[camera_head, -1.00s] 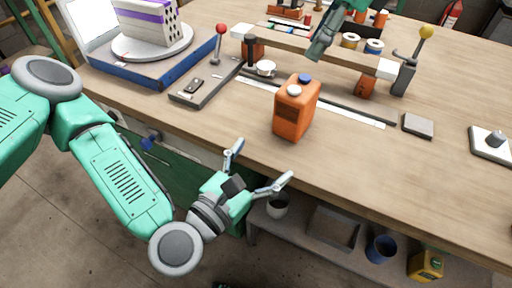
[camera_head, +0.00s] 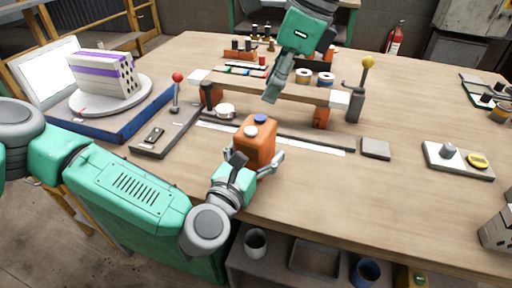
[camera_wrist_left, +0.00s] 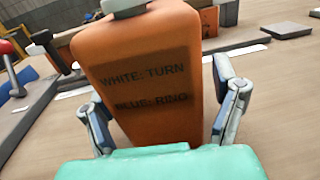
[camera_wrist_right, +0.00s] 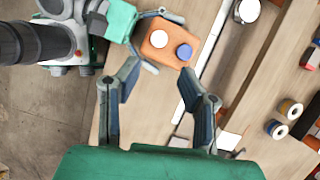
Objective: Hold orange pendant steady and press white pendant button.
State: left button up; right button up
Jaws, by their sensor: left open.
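The orange pendant (camera_head: 256,150) stands upright on the workbench near its front edge. Its top carries a white button (camera_head: 251,132) and a blue button (camera_head: 261,118); both show in the right wrist view, white (camera_wrist_right: 159,39) and blue (camera_wrist_right: 184,52). Its face (camera_wrist_left: 140,75) reads "WHITE: TURN" and a second line that looks like "BLUE: RING". My left gripper (camera_head: 257,160) is open, one finger on each side of the pendant; a gap shows at the right finger. My right gripper (camera_head: 271,92) is open and empty, above the bench behind the pendant.
A turntable (camera_head: 110,96) with a white, purple-striped hollow brick (camera_head: 103,75) stands at the back left. A red-knobbed lever (camera_head: 177,78) and a wooden beam (camera_head: 300,92) with tape rolls are behind the pendant. A grey block (camera_head: 376,149) lies right.

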pick_arm(q)
jog(key=shift+w+d, duration=0.3)
jog(key=shift+w, duration=0.05)
jog(key=shift+a, duration=0.4)
jog(key=shift+c, duration=0.8)
jog(key=shift+a, duration=0.1)
jog(key=c, duration=1.4)
pick_arm(e)
jog(key=shift+a, duration=0.4)
jog(key=shift+d, duration=0.2)
grip_shut()
pick_arm(q)
jog(key=shift+d, duration=0.35)
pick_arm(e)
jog(key=shift+d, duration=0.15)
pick_arm(q)
jog(key=shift+a, duration=0.2)
